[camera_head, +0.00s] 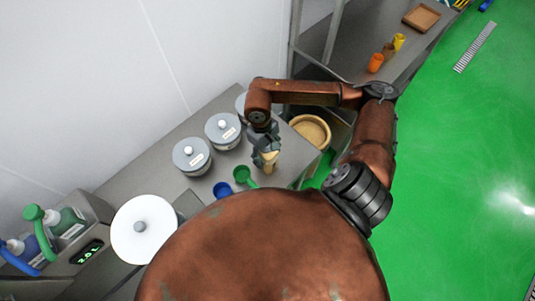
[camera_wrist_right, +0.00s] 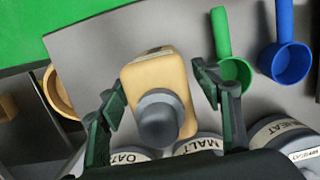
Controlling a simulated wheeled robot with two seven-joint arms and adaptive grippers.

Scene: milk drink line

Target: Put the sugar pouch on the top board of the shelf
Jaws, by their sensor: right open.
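A tan pouch-like container with a grey cap (camera_wrist_right: 172,72) is on the grey counter in the right wrist view; I take it for the sugar pouch, though its label is not readable. It shows partly below my right gripper in the head view (camera_head: 269,159). My right gripper (camera_wrist_right: 160,108) is open, its fingers on either side of the container with gaps visible. The right gripper also shows in the head view (camera_head: 264,148). A metal frame (camera_head: 296,28), possibly the shelf, stands at the top of the head view; its top board is not clear. My left gripper is out of view.
Lidded canisters (camera_head: 192,155) stand along the wall. A green scoop (camera_head: 243,176) and a blue scoop (camera_head: 222,190) lie near the container. A round wooden bowl (camera_head: 300,122) is to the right. Orange and yellow cups (camera_head: 375,63) stand on the far surface.

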